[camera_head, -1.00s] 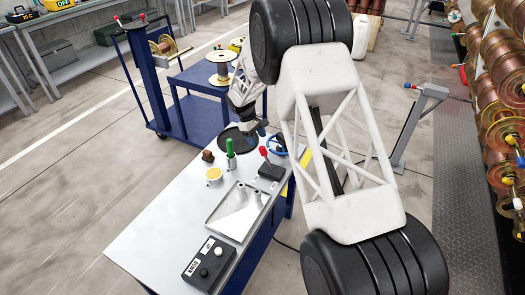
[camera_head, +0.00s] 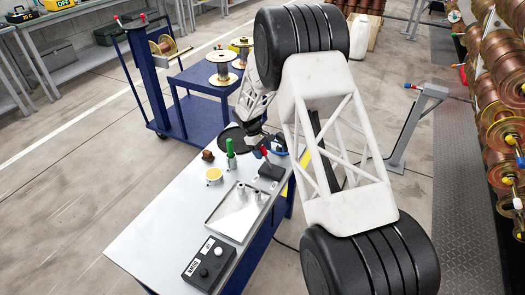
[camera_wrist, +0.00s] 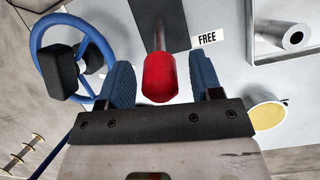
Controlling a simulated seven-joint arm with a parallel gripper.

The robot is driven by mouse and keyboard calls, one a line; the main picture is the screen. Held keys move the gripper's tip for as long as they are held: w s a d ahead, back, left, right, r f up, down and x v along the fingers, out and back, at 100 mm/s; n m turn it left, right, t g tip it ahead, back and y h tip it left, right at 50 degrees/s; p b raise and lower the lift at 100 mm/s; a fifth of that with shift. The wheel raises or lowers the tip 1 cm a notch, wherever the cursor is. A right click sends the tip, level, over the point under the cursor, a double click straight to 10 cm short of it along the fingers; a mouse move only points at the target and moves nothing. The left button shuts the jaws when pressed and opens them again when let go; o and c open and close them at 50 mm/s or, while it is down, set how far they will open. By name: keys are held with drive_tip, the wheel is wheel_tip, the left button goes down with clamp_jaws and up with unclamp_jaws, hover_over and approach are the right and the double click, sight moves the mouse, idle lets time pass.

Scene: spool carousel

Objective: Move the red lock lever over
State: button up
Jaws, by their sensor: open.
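The red lock lever (camera_head: 264,152) rises from a dark base block (camera_head: 271,171) on the bench. In the wrist view the red knob of the lever (camera_wrist: 161,76) lies between my gripper's two blue fingers (camera_wrist: 162,80), with a visible gap on each side. My gripper is open. It also shows in the head view (camera_head: 257,141), just above and behind the lever, partly hidden by my arm. A white label reading "FREE" (camera_wrist: 207,39) lies right of the dark base plate in the wrist view.
A blue handwheel (camera_wrist: 68,55) stands close on the left in the wrist view. A yellow-topped cup (camera_head: 214,175), a green-handled tool (camera_head: 230,148), a metal tray (camera_head: 221,218) and a black button box (camera_head: 209,262) stand on the bench.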

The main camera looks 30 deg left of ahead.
clamp_jaws()
drive_tip(key=shift+d+r+y, duration=0.15)
drive_tip(key=shift+d+y, duration=0.1)
drive_tip(key=shift+y, duration=0.05)
drive_tip(key=shift+d+r+y, duration=0.25)
drive_tip(key=shift+d+y, duration=0.45)
drive_tip(key=shift+d, duration=0.05)
drive_tip(key=shift+d+r+y, duration=0.2)
drive_tip(key=shift+d+y, duration=1.05)
drive_tip(key=shift+y, duration=0.05)
drive_tip(key=shift+d+f+y, duration=0.2)
drive_tip(key=shift+d+y, duration=0.65)
drive_tip(key=shift+y, duration=0.05)
drive_tip(key=shift+d+f+y, duration=0.2)
drive_tip(key=shift+d+y, duration=0.7)
drive_tip(key=shift+d+f+y, duration=0.2)
drive_tip(key=shift+d+y, duration=0.65)
drive_tip(key=shift+y, duration=0.05)
drive_tip(key=shift+d, duration=0.1)
unclamp_jaws()
